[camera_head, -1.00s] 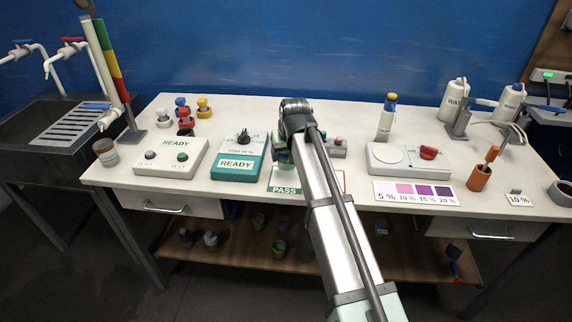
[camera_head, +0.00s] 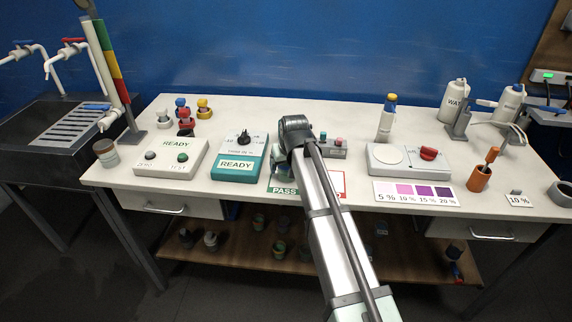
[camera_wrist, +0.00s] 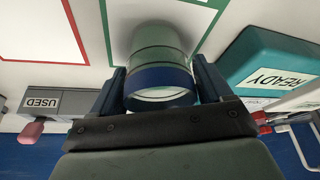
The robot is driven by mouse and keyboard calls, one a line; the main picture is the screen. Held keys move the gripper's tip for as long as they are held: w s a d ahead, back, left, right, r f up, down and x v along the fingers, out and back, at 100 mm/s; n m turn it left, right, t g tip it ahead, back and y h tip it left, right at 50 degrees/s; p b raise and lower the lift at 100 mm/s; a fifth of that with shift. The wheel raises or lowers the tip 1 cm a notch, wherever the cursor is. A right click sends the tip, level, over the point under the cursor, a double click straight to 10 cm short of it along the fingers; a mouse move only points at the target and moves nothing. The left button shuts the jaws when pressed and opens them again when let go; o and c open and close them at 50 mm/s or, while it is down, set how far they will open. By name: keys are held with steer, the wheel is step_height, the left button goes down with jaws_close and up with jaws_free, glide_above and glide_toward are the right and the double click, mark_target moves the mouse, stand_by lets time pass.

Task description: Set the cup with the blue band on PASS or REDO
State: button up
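The cup with the blue band (camera_wrist: 160,80) is in the wrist view, pale and translucent, with its band close to my gripper. My gripper (camera_wrist: 162,88) has a finger on each side of the cup and appears shut on it. The cup is over the green-outlined PASS area (camera_wrist: 108,30). I cannot tell whether its base touches the table.
A scale (camera_head: 408,158) and a colour chart (camera_head: 415,193) are on the right. A white READY box (camera_head: 172,157) is farther left.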

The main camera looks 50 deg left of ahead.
steer(key=shift+o, duration=1)
steer(key=shift+r, duration=0.15)
steer(key=v, duration=1.2)
